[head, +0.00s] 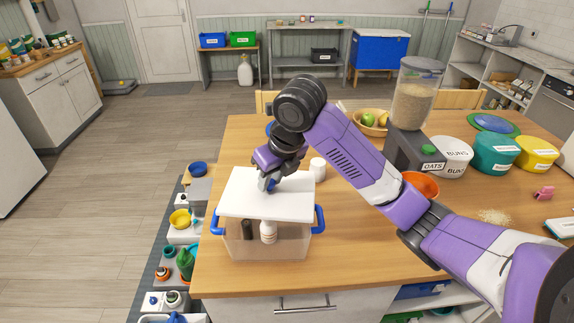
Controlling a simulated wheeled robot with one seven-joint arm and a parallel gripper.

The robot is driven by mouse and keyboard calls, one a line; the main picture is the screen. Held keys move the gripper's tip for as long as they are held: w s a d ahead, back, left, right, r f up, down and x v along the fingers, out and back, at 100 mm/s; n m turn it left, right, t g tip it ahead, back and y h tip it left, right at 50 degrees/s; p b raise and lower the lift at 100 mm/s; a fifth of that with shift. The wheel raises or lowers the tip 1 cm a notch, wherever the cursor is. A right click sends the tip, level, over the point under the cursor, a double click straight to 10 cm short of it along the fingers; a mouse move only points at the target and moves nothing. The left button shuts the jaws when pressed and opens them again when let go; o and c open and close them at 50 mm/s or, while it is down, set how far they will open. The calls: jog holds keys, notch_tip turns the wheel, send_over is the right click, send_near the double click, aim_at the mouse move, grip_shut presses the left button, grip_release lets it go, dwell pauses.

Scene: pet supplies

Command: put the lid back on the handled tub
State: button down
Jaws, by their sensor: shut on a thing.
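The handled tub (268,246) stands at the front left of the wooden table. It has clear walls, blue handles at its left and right, and bottles showing inside. The white lid (250,204) is over the tub's top, looking level or slightly tilted. From this view I cannot tell whether it rests on the rim all around. My gripper (268,184) is above the far part of the lid, shut on the lid's grip. The fingertips and grip are partly hidden by my wrist.
A white cup (318,169) stands just behind the tub. An orange bowl (421,184), a grain dispenser (414,100), and white, teal and yellow containers (496,153) are to the right. A fruit bowl (370,122) is at the back.

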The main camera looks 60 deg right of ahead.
aim_at(268, 193)
jog(key=shift+w+a+r+n, duration=0.15)
jog(key=shift+a+n, duration=0.25)
jog(key=shift+n, duration=0.2)
jog(key=shift+a, duration=0.2)
jog(key=shift+d+f+b, duration=0.1)
jog(key=shift+f+b, duration=1.05)
jog(key=shift+f, duration=1)
jog(key=shift+f+b, duration=1.05)
jog(key=shift+b, duration=0.1)
jog(key=shift+b, duration=0.5)
jog(key=shift+f+b, duration=0.15)
jog(key=shift+b, duration=0.55)
jog(key=c, duration=0.6)
grip_release()
jog(key=shift+o, duration=0.2)
